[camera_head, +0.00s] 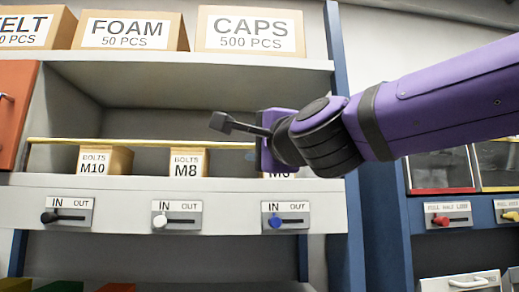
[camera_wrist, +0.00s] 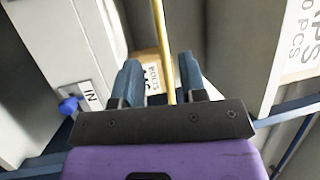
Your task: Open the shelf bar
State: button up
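The shelf bar is a thin yellow rod (camera_head: 150,142) running level across the front of the middle shelf bay, in front of the small bolt boxes. My gripper (camera_head: 248,152) is at the right part of the bar, in front of the bay. In the wrist view the bar (camera_wrist: 158,25) runs between the two blue fingers of my gripper (camera_wrist: 160,65). The fingers stand apart, with a clear gap to the left finger; the bar lies nearer the right one. I cannot tell whether it touches. In the head view the bar's right end is hidden behind my gripper.
Boxes marked M10 (camera_head: 106,161) and M8 (camera_head: 188,163) stand behind the bar; another is partly hidden by my gripper. The shelf lip carries black (camera_head: 49,217), white (camera_head: 160,221) and blue (camera_head: 275,221) IN/OUT sliders. A blue post (camera_head: 350,230) borders the bay's right.

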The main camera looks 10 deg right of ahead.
aim_at(237, 145)
jog(key=x, duration=1)
jog(key=shift+w+r, duration=0.1)
jog(key=shift+w, duration=0.25)
grip_shut()
